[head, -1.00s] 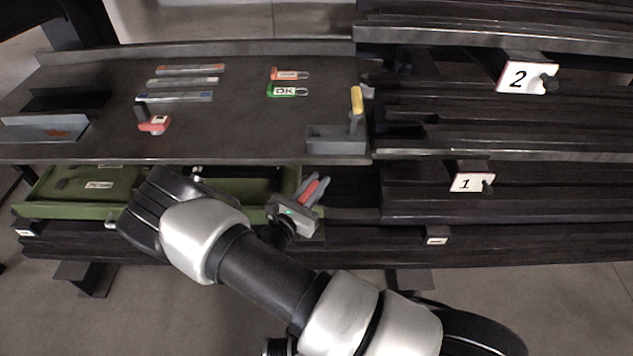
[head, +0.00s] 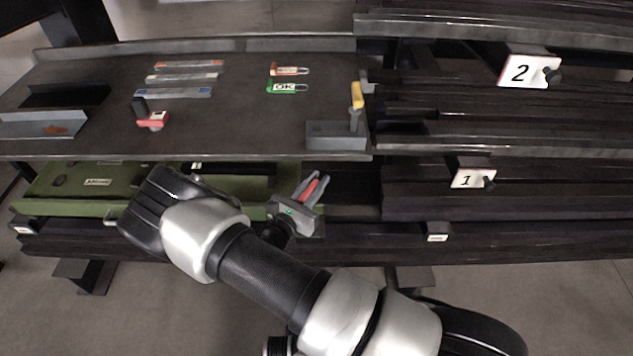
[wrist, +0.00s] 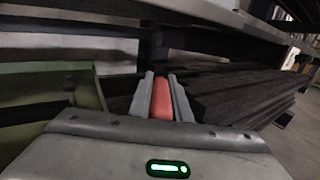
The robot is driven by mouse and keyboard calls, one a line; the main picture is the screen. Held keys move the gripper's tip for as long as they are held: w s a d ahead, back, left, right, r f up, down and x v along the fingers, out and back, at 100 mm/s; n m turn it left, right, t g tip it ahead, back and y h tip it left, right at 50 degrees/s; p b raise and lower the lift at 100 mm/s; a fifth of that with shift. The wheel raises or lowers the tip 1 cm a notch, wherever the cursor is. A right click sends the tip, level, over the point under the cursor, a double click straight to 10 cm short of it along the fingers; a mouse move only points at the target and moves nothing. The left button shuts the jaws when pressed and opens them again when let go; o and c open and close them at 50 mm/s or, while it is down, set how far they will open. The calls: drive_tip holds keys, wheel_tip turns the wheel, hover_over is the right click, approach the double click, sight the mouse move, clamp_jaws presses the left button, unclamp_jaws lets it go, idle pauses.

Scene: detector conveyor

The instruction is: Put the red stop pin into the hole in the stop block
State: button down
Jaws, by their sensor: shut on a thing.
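The red stop pin (head: 311,189) is held between the two grey fingers of my gripper (head: 315,183), in front of and below the table's front edge. In the wrist view the red pin (wrist: 162,98) lies between the fingers (wrist: 161,90), pointing away from the camera. Its far end is not clear. A grey block (head: 337,137) sits at the table's front right corner, with a yellow-handled piece (head: 356,98) upright at it. I cannot make out a hole, nor tell whether this is the stop block.
The dark table (head: 235,120) carries a red-and-black piece (head: 152,121), several flat strips and an OK tag (head: 288,88). Dark rails with number plates 1 (head: 468,179) and 2 (head: 520,72) fill the right.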

drive_tip(key=shift+f+b, duration=1.35)
drive_tip(key=shift+f, duration=0.5)
drive_tip(key=c, duration=1.6)
unclamp_jaws()
drive_tip(key=shift+o, duration=0.2)
drive_tip(key=p+v, duration=0.1)
drive_tip(key=v, duration=1.6)
drive_tip(key=shift+s+p, duration=0.2)
drive_tip(key=shift+p, duration=0.1)
